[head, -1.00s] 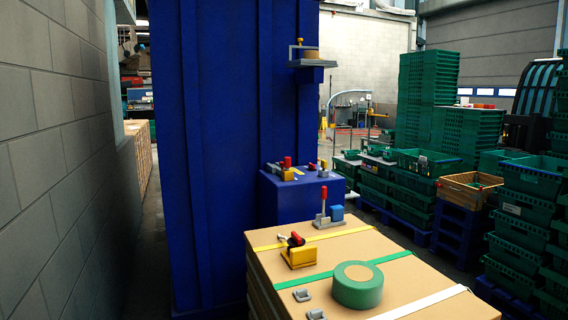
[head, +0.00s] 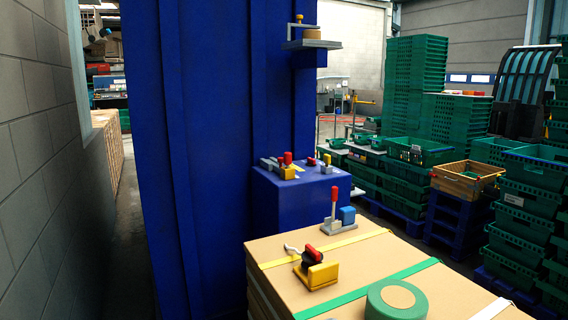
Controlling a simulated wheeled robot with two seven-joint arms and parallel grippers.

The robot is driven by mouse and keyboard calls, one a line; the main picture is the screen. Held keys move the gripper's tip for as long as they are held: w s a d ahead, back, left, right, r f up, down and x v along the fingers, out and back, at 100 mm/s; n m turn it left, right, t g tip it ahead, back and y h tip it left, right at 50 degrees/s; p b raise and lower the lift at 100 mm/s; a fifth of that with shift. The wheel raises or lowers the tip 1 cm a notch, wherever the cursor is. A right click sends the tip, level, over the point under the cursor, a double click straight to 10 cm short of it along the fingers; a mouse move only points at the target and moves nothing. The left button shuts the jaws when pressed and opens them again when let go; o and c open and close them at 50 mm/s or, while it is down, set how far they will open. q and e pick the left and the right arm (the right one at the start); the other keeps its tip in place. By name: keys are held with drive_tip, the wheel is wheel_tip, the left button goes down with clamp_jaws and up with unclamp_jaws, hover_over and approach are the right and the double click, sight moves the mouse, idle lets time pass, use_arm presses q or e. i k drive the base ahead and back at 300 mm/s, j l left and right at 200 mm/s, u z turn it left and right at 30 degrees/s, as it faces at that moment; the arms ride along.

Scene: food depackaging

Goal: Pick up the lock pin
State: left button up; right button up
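I cannot tell for sure which small part is the lock pin. On the cardboard-topped stack (head: 400,265) sits a yellow block tool (head: 318,275) with a red and black part and a pale handle. Behind it stands a grey-based clamp (head: 340,227) with an upright red handle, beside a blue block (head: 348,215). On the blue box (head: 300,200) further back are several small parts, among them a red-handled piece on a yellow base (head: 287,168) and another yellow and red piece (head: 326,162). Neither of my grippers is in view.
A green tape roll (head: 397,300) lies at the stack's front, cut by the lower edge. A tall blue column (head: 220,140) stands left, with a small shelf (head: 312,44). Green crates (head: 520,215) and a wooden crate (head: 467,178) fill the right. A grey wall (head: 35,130) is far left.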

sight(288, 155)
drive_tip(key=i+j, duration=0.35)
drive_tip(key=k+l, duration=0.3)
drive_tip(key=z, duration=0.15)
drive_tip(key=i+j+z, duration=0.1)
drive_tip(key=z, duration=0.4)
drive_tip(key=i+j+z, duration=0.1)
drive_tip(key=z, duration=0.35)
drive_tip(key=i+j+z, duration=0.2)
drive_tip(key=j+z, duration=0.15)
drive_tip(key=j, duration=0.55)
drive_tip(key=j+z, duration=0.35)
drive_tip(key=j, duration=1.4)
drive_tip(key=i+j, duration=0.15)
drive_tip(key=j, duration=0.65)
drive_tip(key=l+z, duration=0.15)
